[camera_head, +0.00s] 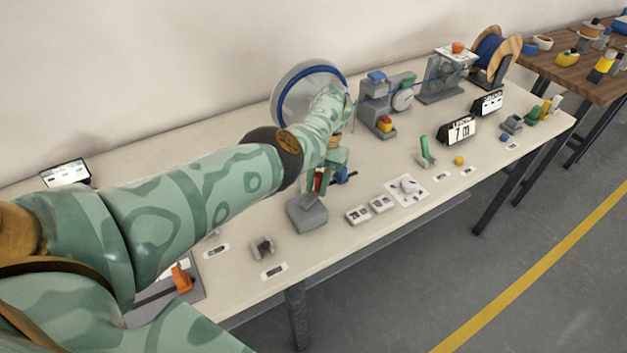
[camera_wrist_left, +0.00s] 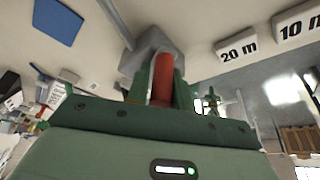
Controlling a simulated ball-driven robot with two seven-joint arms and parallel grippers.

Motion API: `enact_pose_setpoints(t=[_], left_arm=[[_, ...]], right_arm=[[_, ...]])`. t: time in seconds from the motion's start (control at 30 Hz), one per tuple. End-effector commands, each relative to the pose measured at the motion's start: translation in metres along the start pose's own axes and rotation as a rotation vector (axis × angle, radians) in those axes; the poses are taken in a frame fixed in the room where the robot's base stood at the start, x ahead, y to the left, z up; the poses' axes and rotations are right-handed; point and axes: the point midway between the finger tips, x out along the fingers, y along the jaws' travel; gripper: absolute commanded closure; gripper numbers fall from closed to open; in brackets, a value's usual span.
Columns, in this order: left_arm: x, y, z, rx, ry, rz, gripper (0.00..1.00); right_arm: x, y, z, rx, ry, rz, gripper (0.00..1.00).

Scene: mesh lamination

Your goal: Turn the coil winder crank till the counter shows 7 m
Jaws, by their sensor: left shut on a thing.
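My left gripper (camera_head: 323,178) is shut on a red handle (camera_wrist_left: 163,78), which stands between its two green fingers in the left wrist view. The handle is by a grey stand (camera_head: 307,215) near the front of the table; how it joins the crank is hidden. A large round winder wheel (camera_head: 274,102) with a blue ring of cable stands behind my left forearm, which covers part of it. A black-framed display (camera_head: 457,130) reads 7 m. A grey unit with a round dial (camera_head: 403,99) is right of the wheel; its reading is too small to tell. My right gripper is not in view.
A blue cable spool (camera_head: 494,54) stands at the back right. White blocks (camera_head: 358,214), a white sheet (camera_head: 407,190) and a green-handled tool (camera_head: 426,152) lie near the front edge. An orange-topped thing (camera_head: 181,277) sits at left. A wooden table (camera_head: 565,72) is beyond.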

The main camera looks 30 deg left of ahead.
Motion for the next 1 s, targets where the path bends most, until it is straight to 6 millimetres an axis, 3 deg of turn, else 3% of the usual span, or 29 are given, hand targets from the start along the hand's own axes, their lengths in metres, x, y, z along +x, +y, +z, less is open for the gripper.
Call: enact_pose_setpoints(t=[0.3,0.8,0.83,0.87,0.9,1.0], left_arm=[[0.0021,-0.0079,-0.0021,0.101,0.004,0.032,1.0],[0.0034,-0.0089,-0.0025,0.116,0.006,0.038,1.0],[0.0035,-0.009,-0.0025,0.116,0.006,0.037,0.72],[0.0036,-0.009,-0.0025,0.116,0.006,0.037,0.63],[0.0035,-0.0088,-0.0024,0.116,0.006,0.038,0.59],[0.0027,-0.0078,-0.0022,0.115,0.004,0.04,0.59]], right_arm=[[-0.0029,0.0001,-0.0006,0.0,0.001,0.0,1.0],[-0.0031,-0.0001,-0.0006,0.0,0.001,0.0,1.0],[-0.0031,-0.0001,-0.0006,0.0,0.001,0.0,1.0],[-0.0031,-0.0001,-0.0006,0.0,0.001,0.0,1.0],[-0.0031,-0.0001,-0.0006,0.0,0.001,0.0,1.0],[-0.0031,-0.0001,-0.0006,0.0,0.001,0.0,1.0]])
